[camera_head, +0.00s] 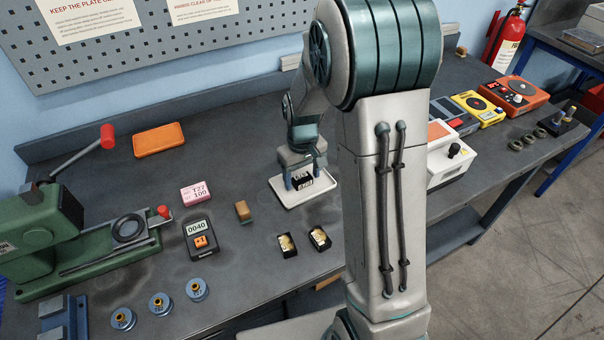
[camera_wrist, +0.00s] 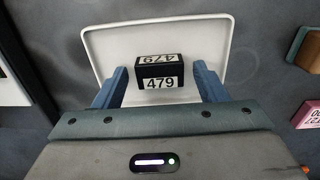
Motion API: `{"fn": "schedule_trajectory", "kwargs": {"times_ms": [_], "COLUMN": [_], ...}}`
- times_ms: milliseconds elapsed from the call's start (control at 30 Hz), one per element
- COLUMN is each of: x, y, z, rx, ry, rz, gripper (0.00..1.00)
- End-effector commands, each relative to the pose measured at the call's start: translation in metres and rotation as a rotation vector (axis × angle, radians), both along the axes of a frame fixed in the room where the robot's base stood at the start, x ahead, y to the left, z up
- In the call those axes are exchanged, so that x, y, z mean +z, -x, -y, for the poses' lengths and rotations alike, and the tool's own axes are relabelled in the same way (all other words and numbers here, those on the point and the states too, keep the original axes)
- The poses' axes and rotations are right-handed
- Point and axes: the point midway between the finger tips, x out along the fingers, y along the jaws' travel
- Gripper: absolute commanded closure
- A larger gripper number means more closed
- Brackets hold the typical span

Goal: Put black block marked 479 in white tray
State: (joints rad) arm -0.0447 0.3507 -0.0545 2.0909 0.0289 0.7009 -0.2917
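The black block marked 479 (camera_wrist: 160,72) is within the white tray's outline in the wrist view, its white number labels facing the camera. It also shows in the head view (camera_head: 303,181), low over the tray floor and seemingly resting on it. The white tray (camera_head: 290,204) lies on the bench below my arm; its rim also shows in the wrist view (camera_wrist: 228,45). My gripper (camera_head: 303,178) points down into the tray. Its two blue fingers stand on either side of the block, with a visible gap on each side in the wrist view.
Two black blocks with gold tops (camera_head: 287,244) (camera_head: 319,238) sit in front of the tray. A brown block (camera_head: 243,211), a pink block (camera_head: 195,193) and a scale reading 0040 (camera_head: 200,239) stand to the left. A white device (camera_head: 448,160) stands right.

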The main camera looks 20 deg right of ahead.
Motion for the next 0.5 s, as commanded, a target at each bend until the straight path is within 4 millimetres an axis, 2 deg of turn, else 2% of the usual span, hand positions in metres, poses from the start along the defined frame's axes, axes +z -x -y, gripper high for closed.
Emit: {"fn": "schedule_trajectory", "kwargs": {"times_ms": [333,500], "x": [0.004,0.026], "y": [0.0,-0.002], "z": [0.0,0.0], "rx": [0.0,0.0], "ry": [0.0,-0.001], "rz": [0.0,0.007], "gripper": [0.33,0.33]}}
